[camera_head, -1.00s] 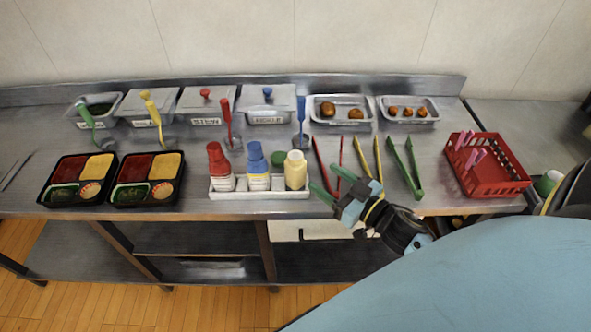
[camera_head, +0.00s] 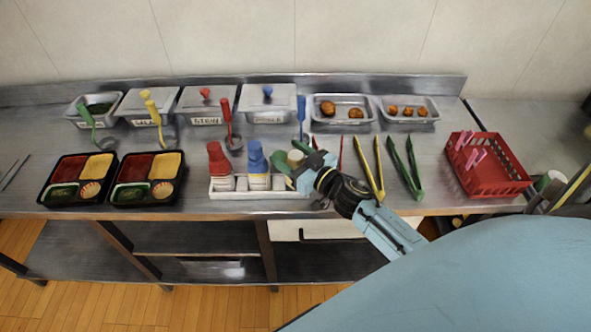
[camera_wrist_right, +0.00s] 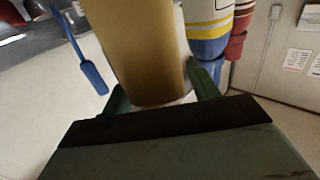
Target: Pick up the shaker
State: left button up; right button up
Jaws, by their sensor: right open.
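My left gripper is not in view.
A red bottle (camera_head: 219,165) and a blue bottle (camera_head: 257,165) stand in the same rack, close to the left. Yellow tongs (camera_head: 377,170) and green tongs (camera_head: 405,165) lie to the right. A red basket (camera_head: 490,180) stands further right. Bento trays (camera_head: 110,195) are at left.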

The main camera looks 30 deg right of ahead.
jog(key=c, duration=0.9)
jog(key=shift+c, duration=0.5)
jog(key=shift+r, duration=0.15)
